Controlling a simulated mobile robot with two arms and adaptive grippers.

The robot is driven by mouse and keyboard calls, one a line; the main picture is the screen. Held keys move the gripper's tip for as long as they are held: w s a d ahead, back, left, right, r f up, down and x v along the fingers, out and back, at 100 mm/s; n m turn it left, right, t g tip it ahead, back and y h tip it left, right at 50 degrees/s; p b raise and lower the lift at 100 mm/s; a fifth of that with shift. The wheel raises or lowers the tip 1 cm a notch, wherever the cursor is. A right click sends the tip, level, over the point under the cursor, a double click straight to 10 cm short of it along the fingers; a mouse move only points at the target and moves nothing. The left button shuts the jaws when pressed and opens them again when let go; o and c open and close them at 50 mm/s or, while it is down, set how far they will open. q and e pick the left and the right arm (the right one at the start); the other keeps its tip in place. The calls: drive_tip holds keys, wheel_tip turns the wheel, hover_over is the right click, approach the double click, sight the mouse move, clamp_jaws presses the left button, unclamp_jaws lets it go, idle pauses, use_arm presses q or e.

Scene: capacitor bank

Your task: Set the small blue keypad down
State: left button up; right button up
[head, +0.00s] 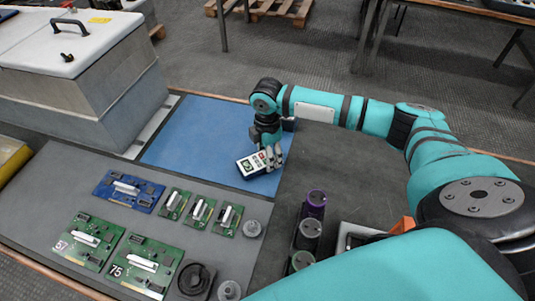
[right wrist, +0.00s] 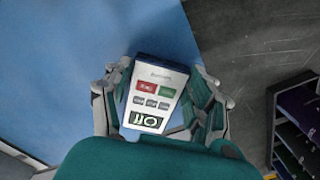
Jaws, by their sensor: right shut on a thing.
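The small keypad (head: 255,163) has a white face with red, green and grey buttons and a dark blue edge. In the right wrist view the keypad (right wrist: 153,95) sits between both fingers, its face toward the camera. My right gripper (head: 270,155) is shut on it, over the right part of the blue mat (head: 205,130). In the right wrist view my right gripper (right wrist: 160,100) grips it from both sides. I cannot tell whether the keypad touches the mat. My left gripper is not in view.
Green circuit boards (head: 140,265) and a blue board (head: 128,190) lie on the grey mat in front. A large grey machine (head: 80,75) stands at the left. Dark cylinders (head: 311,228) stand in a rack at the right. The mat's left and middle are clear.

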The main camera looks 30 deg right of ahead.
drive_tip(key=shift+f, duration=0.2)
drive_tip(key=shift+f, duration=0.1)
drive_tip(key=o, duration=1.2)
wheel_tip(320, 180, up, 12)
